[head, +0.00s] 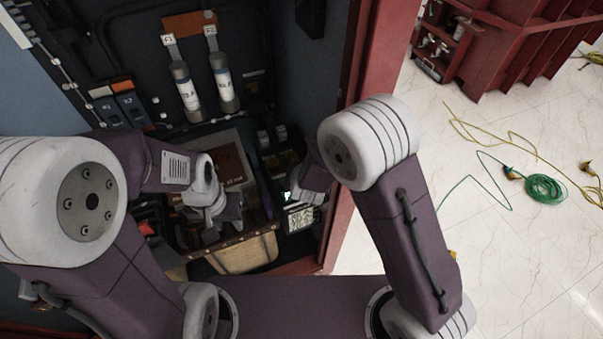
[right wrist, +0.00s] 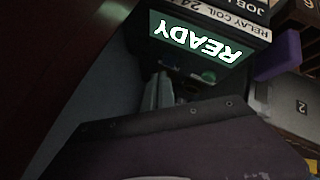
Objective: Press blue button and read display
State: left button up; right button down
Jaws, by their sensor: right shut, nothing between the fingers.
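In the right wrist view a dark device has a lit green display (right wrist: 200,42) that reads READY, upside down in the picture. In the head view my right wrist largely covers the device. My left gripper (head: 226,213) hangs over a tray at the cabinet's bottom; its jaw opening is unclear.
Two labelled cylinders (head: 202,87) hang on the cabinet's back wall. A tan bin (head: 245,254) stands below my left gripper. The red cabinet frame (head: 343,215) is just right of my right wrist. A green cable coil (head: 545,187) lies on the tiled floor at right.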

jog(key=shift+f, duration=0.15)
dwell(0.3)
jog(key=shift+f, duration=0.25)
jog(key=shift+f+b, duration=0.35)
jog(key=shift+f, duration=0.15)
dwell(0.5)
jog(key=shift+r, duration=0.1)
jog(key=shift+r+p, duration=0.85)
jog(key=shift+p, duration=0.2)
notch_tip(320, 180, up, 5)
jog(key=p, duration=0.5)
jog(key=shift+p, duration=0.35)
